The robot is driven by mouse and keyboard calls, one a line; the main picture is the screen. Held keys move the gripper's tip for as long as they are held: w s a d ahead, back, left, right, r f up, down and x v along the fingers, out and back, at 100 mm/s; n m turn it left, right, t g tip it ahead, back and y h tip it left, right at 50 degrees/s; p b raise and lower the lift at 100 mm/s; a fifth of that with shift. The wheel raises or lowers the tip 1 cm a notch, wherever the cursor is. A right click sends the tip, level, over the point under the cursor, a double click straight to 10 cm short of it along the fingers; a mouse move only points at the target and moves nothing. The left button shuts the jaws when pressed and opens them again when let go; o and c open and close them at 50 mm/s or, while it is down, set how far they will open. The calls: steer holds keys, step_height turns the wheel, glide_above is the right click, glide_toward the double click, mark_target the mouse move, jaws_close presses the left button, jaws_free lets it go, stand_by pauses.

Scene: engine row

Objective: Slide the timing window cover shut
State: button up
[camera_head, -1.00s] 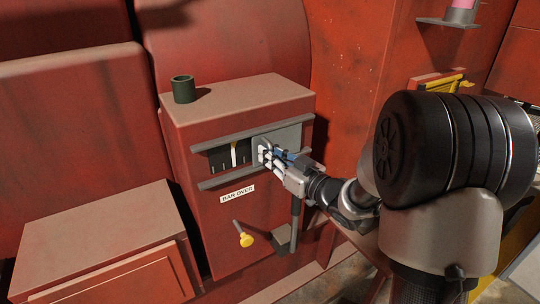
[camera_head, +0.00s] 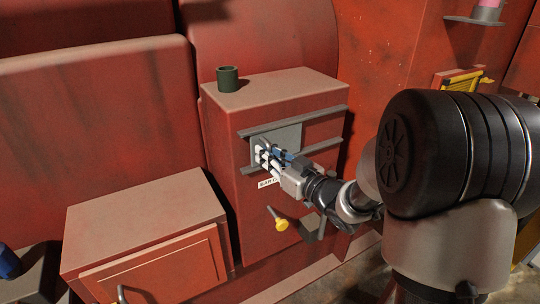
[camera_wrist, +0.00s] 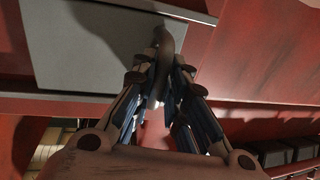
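The timing window cover (camera_head: 290,136) is a flat grey plate between two grey rails on the red box. It also shows in the wrist view (camera_wrist: 85,45). The dark window with pale marks is not seen now; the plate lies over its place. My gripper (camera_head: 263,156) is at the left part of the plate. In the wrist view my gripper's fingers (camera_wrist: 160,68) converge on a dark curved handle (camera_wrist: 166,38) on the plate. They look shut on it, though the contact is partly in shadow.
The upper rail (camera_head: 290,122) runs along the box front. A dark green cup (camera_head: 227,79) stands on the box top. A yellow knob (camera_head: 281,224) sticks out below my gripper. A lower red cabinet (camera_head: 145,235) stands at left.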

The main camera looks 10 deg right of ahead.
steer(key=o, duration=0.4)
steer(key=shift+a+r, duration=0.2)
steer(key=shift+r, duration=0.05)
steer(key=shift+d+f, duration=0.1)
steer(key=v, duration=1.2)
